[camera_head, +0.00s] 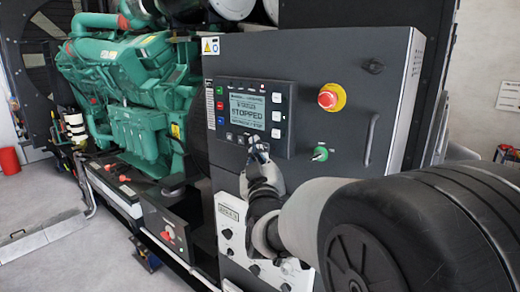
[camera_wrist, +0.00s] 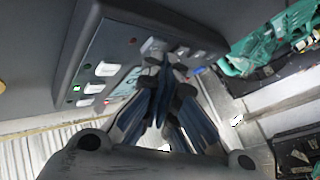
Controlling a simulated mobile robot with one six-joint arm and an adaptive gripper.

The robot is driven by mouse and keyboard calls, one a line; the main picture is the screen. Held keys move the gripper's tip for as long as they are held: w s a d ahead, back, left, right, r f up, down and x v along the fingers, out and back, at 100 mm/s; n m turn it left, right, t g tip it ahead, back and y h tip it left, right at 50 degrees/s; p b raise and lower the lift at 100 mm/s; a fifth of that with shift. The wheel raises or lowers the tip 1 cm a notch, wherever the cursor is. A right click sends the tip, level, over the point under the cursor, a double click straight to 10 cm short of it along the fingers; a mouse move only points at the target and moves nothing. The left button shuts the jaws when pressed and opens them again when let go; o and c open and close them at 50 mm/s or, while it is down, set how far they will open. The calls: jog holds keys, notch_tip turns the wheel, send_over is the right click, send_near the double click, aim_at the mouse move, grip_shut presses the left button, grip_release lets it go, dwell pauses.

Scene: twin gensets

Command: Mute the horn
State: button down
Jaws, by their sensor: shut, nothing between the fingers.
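The control panel (camera_head: 250,117) has a lit screen (camera_head: 256,110) that reads "STOPPED". White buttons run down its right side, coloured buttons down its left side, and a row of small buttons sits below the screen. I cannot read which one mutes the horn. My gripper (camera_head: 258,150) is shut and empty, its fingertips at the panel's lower row and covering part of it. In the wrist view the gripper (camera_wrist: 165,68) points at a pale button (camera_wrist: 153,46); I cannot tell whether the tips touch it. White side buttons (camera_wrist: 107,69) show to its left.
A red emergency stop (camera_head: 328,97) on a yellow disc and a green-ringed switch (camera_head: 320,154) are right of the panel. A door handle (camera_head: 371,140) stands out further right. The green engine (camera_head: 130,90) is on the left. Floor at lower left is partly clear.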

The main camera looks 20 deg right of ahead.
jog(key=shift+s+a, duration=0.4)
jog(key=shift+a, duration=0.15)
jog(key=s+a+b, duration=0.1)
jog(key=s+a, duration=0.1)
jog(key=a, duration=0.1)
jog(key=s+a+b, duration=0.1)
jog(key=shift+s+a+b, duration=0.25)
jog(key=shift+a+b, duration=0.05)
jog(key=shift+a, duration=0.1)
dwell(0.5)
